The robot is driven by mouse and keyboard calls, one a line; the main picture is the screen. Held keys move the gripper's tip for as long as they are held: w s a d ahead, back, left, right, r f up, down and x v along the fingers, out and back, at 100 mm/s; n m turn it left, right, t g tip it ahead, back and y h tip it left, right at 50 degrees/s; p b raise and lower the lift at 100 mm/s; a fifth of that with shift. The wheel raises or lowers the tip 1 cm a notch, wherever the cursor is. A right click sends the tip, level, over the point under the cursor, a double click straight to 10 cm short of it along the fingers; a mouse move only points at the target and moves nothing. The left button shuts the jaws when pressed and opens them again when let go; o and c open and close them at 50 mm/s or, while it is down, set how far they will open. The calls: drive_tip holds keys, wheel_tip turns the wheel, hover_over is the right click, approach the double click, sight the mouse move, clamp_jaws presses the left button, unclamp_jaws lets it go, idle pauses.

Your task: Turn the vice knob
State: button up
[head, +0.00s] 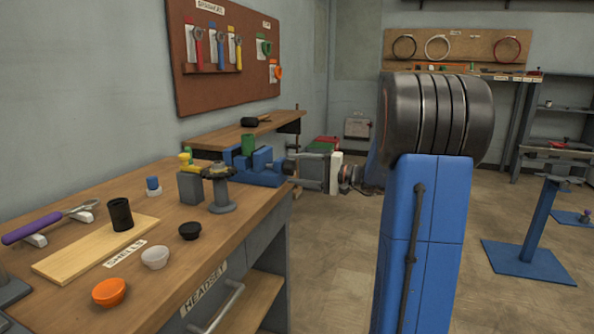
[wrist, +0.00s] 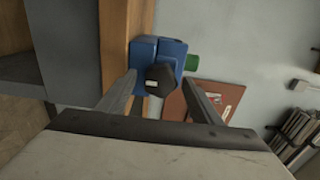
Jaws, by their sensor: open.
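The blue vice (head: 262,175) is at the far right end of the workbench and holds a green cylinder (head: 248,143) upright between its jaws. My gripper (head: 297,168) is at the right side of the vice, reaching in from the right. In the wrist view, the dark faceted vice knob (wrist: 160,78) sits in front of the blue vice body (wrist: 144,50). My open gripper (wrist: 159,80) has one finger to each side of the knob, with visible gaps. The green cylinder also shows in the wrist view (wrist: 192,62). Whether the fingertips reach alongside the knob is hard to tell.
The wooden workbench (head: 80,209) carries a yellow-topped fixture (head: 186,162), a grey stand (head: 221,190), cups (head: 109,292) and a purple-handled tool (head: 33,227). A second bench (head: 222,138) stands behind the vice. Open floor lies right of the workbench.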

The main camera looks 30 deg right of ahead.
drive_tip(key=c, duration=1.1)
drive_tip(key=shift+o, duration=0.2)
drive_tip(key=m, duration=0.4)
drive_tip(key=shift+m, duration=0.4)
drive_tip(key=m, duration=0.4)
drive_tip(key=shift+m, duration=0.3)
drive_tip(key=m, duration=0.4)
drive_tip(key=shift+f, duration=0.1)
drive_tip(key=shift+m, duration=2.1)
